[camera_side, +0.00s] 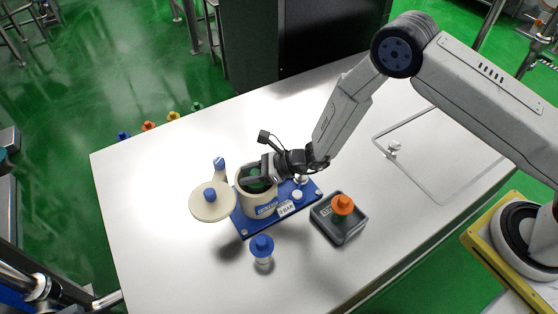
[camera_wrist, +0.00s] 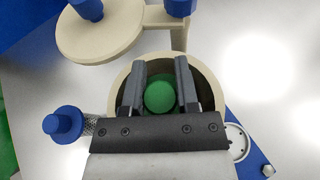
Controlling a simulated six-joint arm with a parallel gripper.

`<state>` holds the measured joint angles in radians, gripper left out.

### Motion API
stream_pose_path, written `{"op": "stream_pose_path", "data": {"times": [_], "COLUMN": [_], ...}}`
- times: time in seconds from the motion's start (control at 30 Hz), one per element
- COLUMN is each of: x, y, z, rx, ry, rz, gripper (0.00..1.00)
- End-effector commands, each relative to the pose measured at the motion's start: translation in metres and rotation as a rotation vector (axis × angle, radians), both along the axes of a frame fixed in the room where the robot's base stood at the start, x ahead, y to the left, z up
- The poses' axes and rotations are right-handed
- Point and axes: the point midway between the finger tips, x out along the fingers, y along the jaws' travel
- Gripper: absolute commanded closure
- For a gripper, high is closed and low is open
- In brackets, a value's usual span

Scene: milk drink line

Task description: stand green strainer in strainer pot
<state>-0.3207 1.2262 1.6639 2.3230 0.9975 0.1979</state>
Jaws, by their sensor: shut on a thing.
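The strainer pot (camera_side: 245,203) is a cream round pot on a blue base plate. In the wrist view its rim (camera_wrist: 212,84) surrounds my gripper's fingers. My gripper (camera_side: 257,177) reaches down into the pot mouth. In the wrist view my gripper (camera_wrist: 160,64) is shut on the round green top of the green strainer (camera_wrist: 159,97). The green top also shows in the side view (camera_side: 257,187). It sits inside the pot's opening as seen from above. The strainer's lower part is hidden, so I cannot tell whether it touches the pot floor.
A cream lid (camera_side: 205,212) with a blue knob lies left of the pot. A blue-topped strainer (camera_side: 262,250) stands in front. Several coloured knobs line the far left edge. The front left table is clear.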

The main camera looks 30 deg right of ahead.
Motion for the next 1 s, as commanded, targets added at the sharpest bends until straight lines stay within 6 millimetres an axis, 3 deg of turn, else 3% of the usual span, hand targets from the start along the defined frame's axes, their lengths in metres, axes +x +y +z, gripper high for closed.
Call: {"op": "stream_pose_path", "data": {"times": [1.0], "x": [-0.003], "y": [-0.003], "z": [-0.017], "rx": [-0.007], "ry": [0.012], "rz": [-0.004], "gripper": [1.00]}}
